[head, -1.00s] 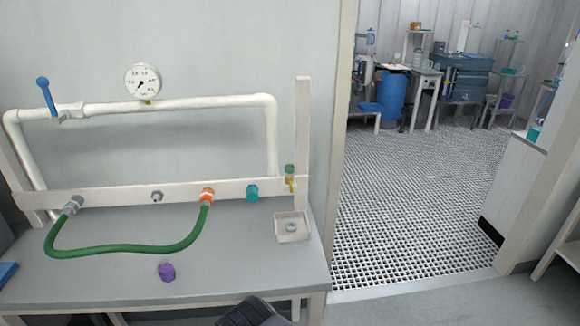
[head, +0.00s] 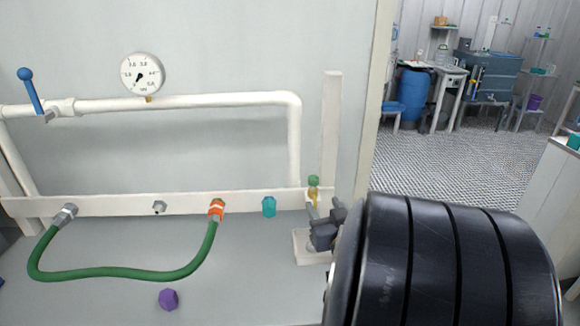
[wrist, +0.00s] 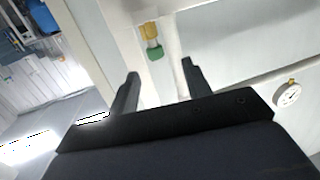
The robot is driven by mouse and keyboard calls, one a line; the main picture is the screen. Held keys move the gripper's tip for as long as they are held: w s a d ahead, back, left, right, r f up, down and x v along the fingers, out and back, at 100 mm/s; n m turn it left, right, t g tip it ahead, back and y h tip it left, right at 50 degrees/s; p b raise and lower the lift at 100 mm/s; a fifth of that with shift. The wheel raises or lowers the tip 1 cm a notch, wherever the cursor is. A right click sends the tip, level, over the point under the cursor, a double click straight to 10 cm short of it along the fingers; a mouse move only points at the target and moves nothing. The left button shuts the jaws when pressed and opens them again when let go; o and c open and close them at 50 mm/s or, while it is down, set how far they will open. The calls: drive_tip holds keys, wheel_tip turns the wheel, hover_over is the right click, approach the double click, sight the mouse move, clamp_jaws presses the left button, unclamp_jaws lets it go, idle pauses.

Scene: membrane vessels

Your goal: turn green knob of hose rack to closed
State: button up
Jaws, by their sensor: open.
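The hose rack is a white pipe frame with a white rail (head: 110,205) over a grey bench. The green knob (head: 314,181) sits on a small brass valve (head: 313,198) at the right end of the rail, by the white post. My gripper (head: 335,222) is just right of and below the knob in the head view, apart from it. In the wrist view the green knob (wrist: 155,54) and brass part (wrist: 149,30) lie ahead of and between the two open fingers (wrist: 160,75), not touching them.
A green hose (head: 120,274) loops from a grey fitting to an orange coupling (head: 216,209). A teal cap (head: 269,207), purple cap (head: 168,299), pressure gauge (head: 142,74) and blue lever (head: 30,91) are nearby. A small white tray (head: 303,245) is partly hidden by my gripper.

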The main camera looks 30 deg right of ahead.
sight(316, 182)
drive_tip(key=shift+t, duration=0.4)
drive_tip(key=x, duration=0.7)
drive_tip(key=d+p+x, duration=0.1)
drive_tip(key=x, duration=0.3)
drive_tip(key=shift+d+r, duration=0.1)
drive_tip(key=shift+r, duration=0.2)
drive_tip(key=c, duration=1)
